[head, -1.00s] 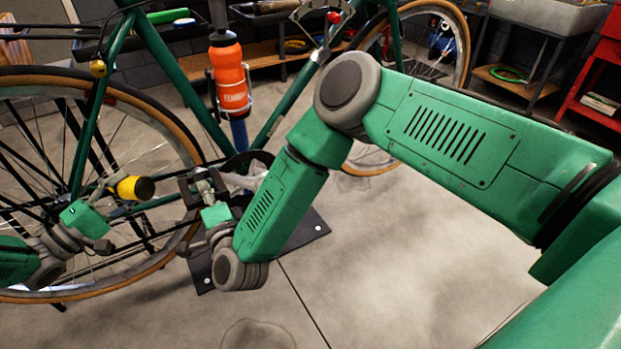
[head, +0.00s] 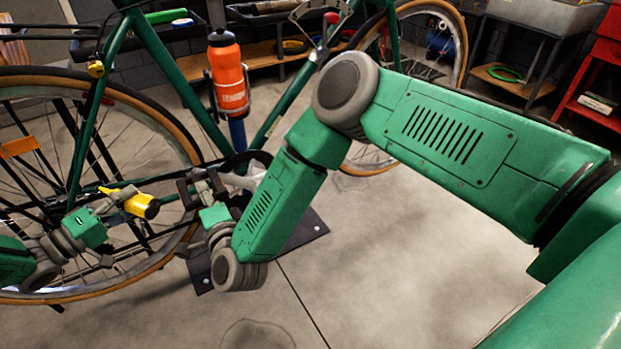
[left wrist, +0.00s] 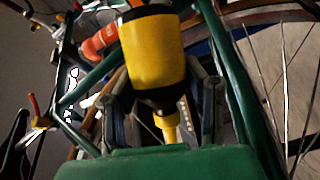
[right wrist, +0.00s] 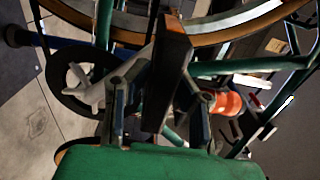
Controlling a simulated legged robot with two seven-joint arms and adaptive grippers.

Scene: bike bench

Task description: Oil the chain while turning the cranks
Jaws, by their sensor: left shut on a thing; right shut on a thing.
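My left gripper (head: 112,203) is shut on a yellow oil bottle (head: 141,206) with black parts, held tilted beside the rear wheel near the chain run. In the left wrist view, the bottle (left wrist: 153,50) lies between the fingers, its narrow yellow nozzle pointing toward the palm. My right gripper (head: 203,186) is shut on a dark pedal (right wrist: 172,70) that stands between its fingers in the right wrist view. The silver crank (right wrist: 92,92) and dark chainring (right wrist: 66,78) are beside it. The chain itself is hard to make out, partly behind my grippers.
The green bike frame (head: 170,70) carries an orange water bottle (head: 229,75). The rear wheel (head: 150,120) stands at left, with an orange reflector (head: 18,147) on its spokes. A dark floor plate (head: 300,240) lies below. Open concrete floor is at right, partly behind my right arm.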

